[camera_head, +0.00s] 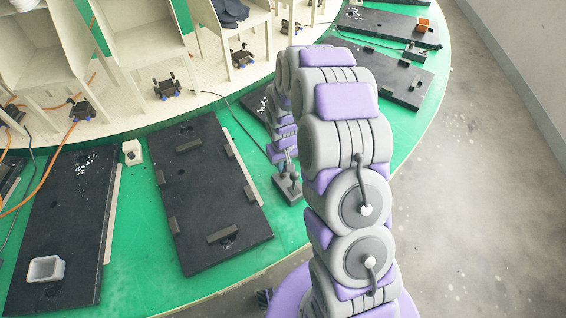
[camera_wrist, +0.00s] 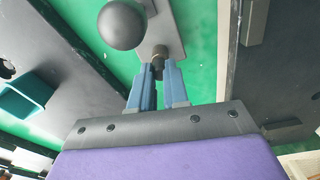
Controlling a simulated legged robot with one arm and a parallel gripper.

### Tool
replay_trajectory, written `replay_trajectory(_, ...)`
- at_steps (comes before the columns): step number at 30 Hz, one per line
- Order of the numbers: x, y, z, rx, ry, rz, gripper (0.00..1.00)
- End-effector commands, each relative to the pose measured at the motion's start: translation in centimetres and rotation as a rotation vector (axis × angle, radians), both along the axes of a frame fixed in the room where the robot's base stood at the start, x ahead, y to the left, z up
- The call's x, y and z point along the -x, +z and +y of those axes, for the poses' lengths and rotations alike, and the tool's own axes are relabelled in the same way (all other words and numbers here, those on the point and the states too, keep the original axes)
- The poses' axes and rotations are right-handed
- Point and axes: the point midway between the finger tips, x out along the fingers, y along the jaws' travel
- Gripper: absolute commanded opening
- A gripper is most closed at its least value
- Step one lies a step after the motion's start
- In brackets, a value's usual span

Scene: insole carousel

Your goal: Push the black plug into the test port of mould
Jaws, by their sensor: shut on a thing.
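My gripper (camera_wrist: 158,88) has its blue fingers shut on a small dark piece, likely the black plug (camera_wrist: 157,71), mostly hidden between the fingertips. A black ball knob (camera_wrist: 121,25) stands over the block's left side, close to the fingers. In the head view my gripper (camera_head: 284,165) points down at this small dark block with knobs (camera_head: 288,190), on the green table; the plug is too small to make out there.
Black mould plates lie on the green table (camera_head: 140,270), one left of the block (camera_head: 200,190) and others behind. A white tray (camera_head: 45,268) sits on the far-left plate, an orange box (camera_head: 423,25) at the back right. White racks (camera_head: 145,50) line the carousel's middle.

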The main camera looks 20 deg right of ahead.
Motion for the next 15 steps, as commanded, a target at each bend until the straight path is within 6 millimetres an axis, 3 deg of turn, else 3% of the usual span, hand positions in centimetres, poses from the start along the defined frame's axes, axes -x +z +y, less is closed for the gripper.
replay_trajectory(3, 0.01, -0.28, -0.01, 0.0, 0.0, 0.0, 0.0)
replay_trajectory(4, -0.01, -0.24, -0.01, 0.0, 0.0, 0.0, 0.18)
replay_trajectory(12, 0.0, -0.24, 0.0, 0.0, 0.0, 0.0, 0.44)
replay_trajectory(15, 0.0, -0.24, 0.0, 0.0, 0.0, 0.0, 0.45)
